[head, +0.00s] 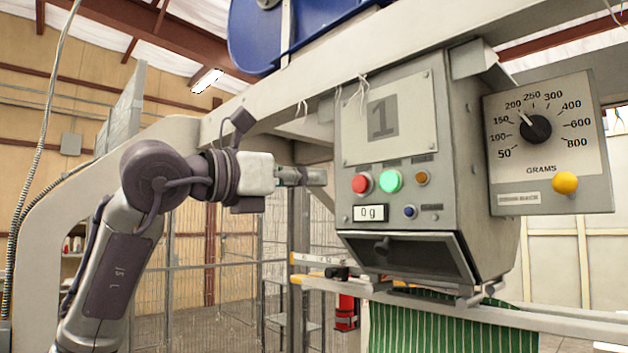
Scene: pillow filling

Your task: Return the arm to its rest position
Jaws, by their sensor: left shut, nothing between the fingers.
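My left arm rises from the lower left and bends right at its elbow. My left gripper (314,176) is shut and empty, pointing right, in front of the machine frame. In the picture it lies just left of the control box (440,200) marked 1, with a small gap to the red button (361,184). Whether it touches anything behind it I cannot tell. My right gripper is not in view.
The box has a lit green button (390,181), a display (371,213) reading 0 g and a dark chute (405,254). A grams dial (536,128) is at right. Green striped fabric (450,328) hangs below. Wire fencing (182,290) and a red extinguisher (346,312) stand behind.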

